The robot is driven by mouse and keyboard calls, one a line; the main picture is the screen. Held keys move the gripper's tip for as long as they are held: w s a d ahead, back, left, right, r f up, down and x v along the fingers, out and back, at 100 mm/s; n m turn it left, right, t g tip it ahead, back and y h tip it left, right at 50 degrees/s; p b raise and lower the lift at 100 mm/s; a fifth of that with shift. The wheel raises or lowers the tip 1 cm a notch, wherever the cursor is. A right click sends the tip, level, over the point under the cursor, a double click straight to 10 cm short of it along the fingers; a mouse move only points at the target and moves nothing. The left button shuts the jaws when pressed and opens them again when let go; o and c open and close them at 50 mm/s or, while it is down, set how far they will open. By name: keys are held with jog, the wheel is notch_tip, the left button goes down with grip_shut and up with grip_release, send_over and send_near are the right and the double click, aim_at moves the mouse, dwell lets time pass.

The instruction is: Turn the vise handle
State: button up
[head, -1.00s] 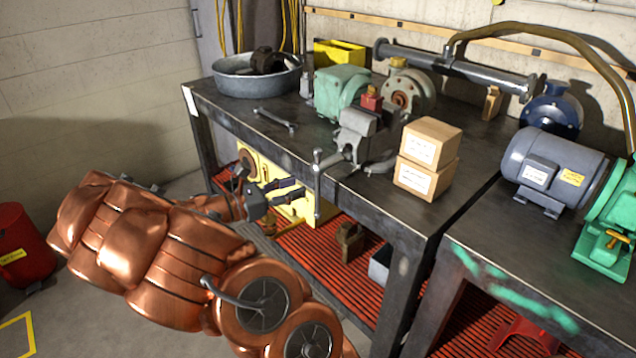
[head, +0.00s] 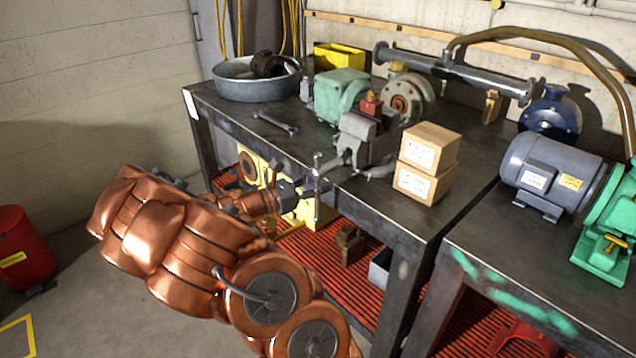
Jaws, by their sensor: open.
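The grey vise (head: 357,142) is mounted at the front edge of the dark workbench. Its handle (head: 318,212) is a thin upright bar in front of the bench edge, with a knob at the top. My gripper (head: 312,187) reaches in from the left at the height of the handle's middle. Its dark fingers are open and overlap the bar in the picture. I cannot tell whether they touch it or which side of it each finger is on.
Two stacked boxes (head: 425,165) stand right of the vise. A wrench (head: 276,121) and a metal basin (head: 255,82) lie to the left on the bench. A green motor (head: 340,93) is behind the vise. A red slatted shelf (head: 300,250) is below.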

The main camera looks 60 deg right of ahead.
jog(key=shift+c, duration=0.2)
grip_shut()
dwell(0.5)
